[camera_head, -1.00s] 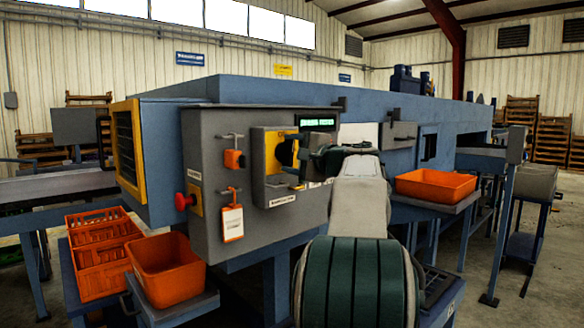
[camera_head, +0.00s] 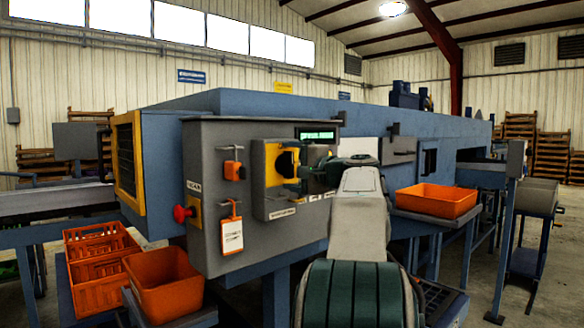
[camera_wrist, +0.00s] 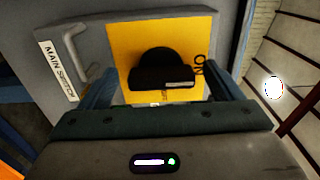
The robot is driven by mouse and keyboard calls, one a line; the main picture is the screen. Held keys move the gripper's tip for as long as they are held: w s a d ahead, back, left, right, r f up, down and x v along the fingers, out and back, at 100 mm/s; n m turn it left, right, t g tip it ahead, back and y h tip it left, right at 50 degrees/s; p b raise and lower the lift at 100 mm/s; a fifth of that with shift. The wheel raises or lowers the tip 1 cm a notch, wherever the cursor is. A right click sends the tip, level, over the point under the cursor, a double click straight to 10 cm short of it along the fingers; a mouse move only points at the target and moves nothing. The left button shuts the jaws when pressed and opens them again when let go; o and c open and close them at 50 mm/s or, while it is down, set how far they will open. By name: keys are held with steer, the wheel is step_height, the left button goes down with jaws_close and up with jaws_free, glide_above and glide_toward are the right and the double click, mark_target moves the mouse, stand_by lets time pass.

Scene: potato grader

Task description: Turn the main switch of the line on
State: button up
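The main switch is a black rotary knob (camera_wrist: 160,68) on a yellow plate (camera_wrist: 192,32). The plate also shows in the head view (camera_head: 272,172), on the front of a grey control cabinet (camera_head: 212,152). A "MAIN SWITCH" label (camera_wrist: 58,70) is beside it, and "ON" lettering (camera_wrist: 199,66) shows by the plate's edge. The knob carries a small white mark. My gripper (camera_wrist: 162,88) is open, with one finger on each side of the knob and gaps showing at both sides. I cannot tell whether it touches the knob. My wrist partly hides the cabinet in the head view.
A red button (camera_head: 182,214), an orange padlock (camera_head: 235,171) and a hanging tag (camera_head: 232,235) are left of the switch. A lit green display (camera_head: 316,135) is above right. Orange crates (camera_head: 165,280) stand low at left; another orange bin (camera_head: 436,200) is at right.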

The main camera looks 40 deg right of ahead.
steer(key=shift+s, duration=0.1)
steer(key=s+d, duration=0.1)
steer(key=s, duration=1.2)
steer(key=shift+s, duration=0.35)
steer(key=shift+w, duration=0.1)
steer(key=w+a+f+n+g+y+p, duration=0.1)
steer(key=a+f+n+g+y+p, duration=0.3)
steer(key=a, duration=0.8)
steer(key=w+a+f+n+g+h+p, duration=0.1)
steer(key=a+f+n+g+p, duration=0.1)
steer(key=a+f+g+p, duration=0.65)
steer(key=s+a+f+n+g+h+p, duration=0.1)
steer(key=s+a+f+n+h+p, duration=0.1)
steer(key=s+a, duration=0.5)
steer(key=s+a+f+n+g+h+p, duration=0.1)
steer(key=s+a+f+n+h+p, duration=0.1)
steer(key=s+a+f+n+p, duration=0.2)
steer(key=s+a+n+p, duration=0.2)
steer(key=s+a+n, duration=0.1)
steer(key=s+n, duration=0.1)
steer(key=shift+a+f+n+g, duration=0.3)
steer(key=shift+a+f+g, duration=0.05)
steer(key=shift+f, duration=0.05)
